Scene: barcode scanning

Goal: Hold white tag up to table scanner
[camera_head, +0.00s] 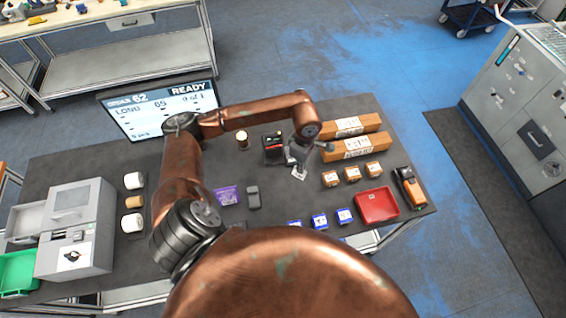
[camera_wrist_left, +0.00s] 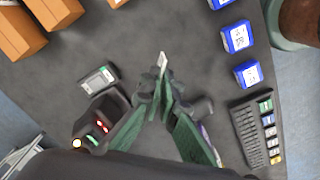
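The white tag (camera_head: 299,173) is at the fingertips of my left gripper (camera_head: 298,158), over the middle of the table. In the left wrist view the tag (camera_wrist_left: 163,60) shows nearly edge-on, as a thin white strip between the closed fingertips (camera_wrist_left: 160,84). The table scanner (camera_head: 274,146) is a dark block with a red light, just left of the gripper and apart from the tag. In the left wrist view the scanner (camera_wrist_left: 101,122) shows red and green lights at lower left. My right gripper is in neither view.
Long brown boxes (camera_head: 352,147) lie right of the gripper, with small orange boxes (camera_head: 352,174) in front. A red tray (camera_head: 376,205) and a handheld scanner (camera_head: 409,187) stand at right. A screen reading READY (camera_head: 160,108) stands behind. Blue boxes (camera_head: 319,221) sit near the front.

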